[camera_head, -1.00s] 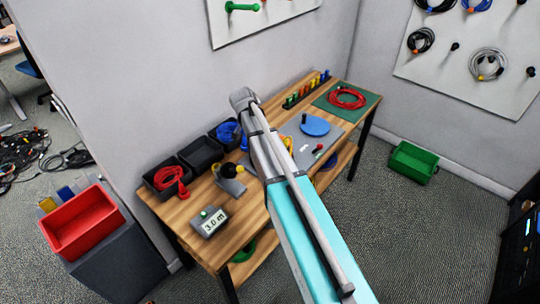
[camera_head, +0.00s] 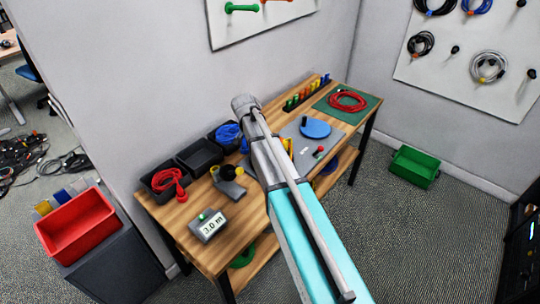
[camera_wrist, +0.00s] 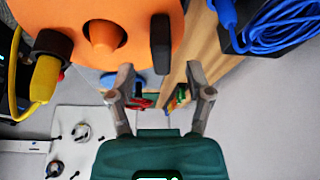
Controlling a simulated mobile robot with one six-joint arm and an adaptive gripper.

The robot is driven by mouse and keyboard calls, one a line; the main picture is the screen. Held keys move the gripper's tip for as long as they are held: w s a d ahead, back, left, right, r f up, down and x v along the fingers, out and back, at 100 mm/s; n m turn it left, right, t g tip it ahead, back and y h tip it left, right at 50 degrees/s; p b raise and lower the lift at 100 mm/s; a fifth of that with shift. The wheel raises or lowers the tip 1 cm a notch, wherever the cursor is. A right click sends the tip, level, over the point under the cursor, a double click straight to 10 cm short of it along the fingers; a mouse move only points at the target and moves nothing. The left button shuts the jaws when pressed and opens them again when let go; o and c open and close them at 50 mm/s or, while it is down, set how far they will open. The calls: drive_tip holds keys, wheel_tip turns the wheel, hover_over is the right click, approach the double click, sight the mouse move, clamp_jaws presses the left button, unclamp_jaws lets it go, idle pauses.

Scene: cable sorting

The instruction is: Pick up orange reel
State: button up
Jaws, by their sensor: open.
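The orange reel (camera_wrist: 125,35) fills the top left of the wrist view, very close, with an orange cone-shaped hub and dark knobs on its face. My gripper (camera_wrist: 160,75) is open, its two grey fingers apart and nothing held between them. The reel lies just beyond the fingertips and toward the left in that view; I cannot tell whether they touch. In the head view my arm covers the gripper and most of the area around the reel; only a small orange-yellow patch (camera_head: 287,145) shows beside it.
Blue cable (camera_wrist: 280,25) lies in a dark bin at upper right of the wrist view, and a yellow piece (camera_wrist: 45,78) sits left of the reel. The wooden bench (camera_head: 245,215) also carries a red cable (camera_head: 167,182), a length display (camera_head: 209,227) and a blue disc (camera_head: 315,128).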

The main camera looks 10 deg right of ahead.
drive_tip(key=shift+b+x, duration=1.7)
drive_tip(key=shift+x, duration=0.45)
clamp_jaws()
drive_tip(key=shift+r, duration=0.1)
